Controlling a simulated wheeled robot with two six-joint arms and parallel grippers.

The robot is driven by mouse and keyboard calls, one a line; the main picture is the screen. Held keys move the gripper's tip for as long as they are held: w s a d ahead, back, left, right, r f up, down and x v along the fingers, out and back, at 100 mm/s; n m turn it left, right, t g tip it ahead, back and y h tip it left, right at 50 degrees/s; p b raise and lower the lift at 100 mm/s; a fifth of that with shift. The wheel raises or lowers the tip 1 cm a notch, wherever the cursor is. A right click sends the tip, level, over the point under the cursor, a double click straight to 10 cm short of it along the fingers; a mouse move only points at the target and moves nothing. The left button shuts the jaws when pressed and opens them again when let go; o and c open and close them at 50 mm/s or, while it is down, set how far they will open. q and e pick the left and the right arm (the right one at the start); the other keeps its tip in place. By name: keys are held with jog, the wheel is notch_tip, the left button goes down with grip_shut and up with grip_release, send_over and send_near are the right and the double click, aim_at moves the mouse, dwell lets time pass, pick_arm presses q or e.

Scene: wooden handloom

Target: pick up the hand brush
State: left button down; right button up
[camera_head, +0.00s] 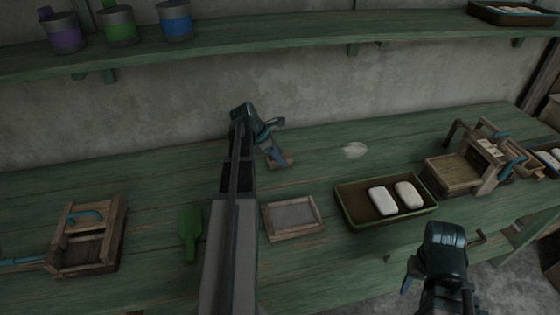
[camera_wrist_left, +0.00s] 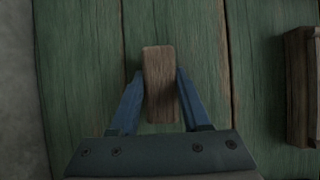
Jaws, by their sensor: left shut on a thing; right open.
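The hand brush (camera_head: 287,162) shows as a small brown wooden block toward the back of the green bench in the head view. My left gripper (camera_head: 273,155) is over it, shut on it. In the left wrist view, the brush's wooden top (camera_wrist_left: 159,85) stands between the two blue fingers of my left gripper (camera_wrist_left: 160,100). Its bristles are hidden, and I cannot tell whether it touches the bench. My right gripper (camera_head: 441,265) is open and empty at the lower right, in front of the bench.
A framed screen (camera_head: 293,217) lies in front of the brush. A green scoop (camera_head: 190,236) and wooden frame (camera_head: 114,255) are left. A tray (camera_head: 352,217) with two white blocks and a wooden device (camera_head: 455,172) are right. A shelf (camera_head: 240,46) with cans runs above.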

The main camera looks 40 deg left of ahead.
pick_arm(q)
jog(key=shift+r, duration=0.15)
notch_tip(320, 180, up, 10)
jog(key=p, duration=1)
jog(key=c, duration=1.1)
grip_release()
jog(key=c, duration=2.1)
grip_release()
jog(key=c, duration=1.6)
grip_release()
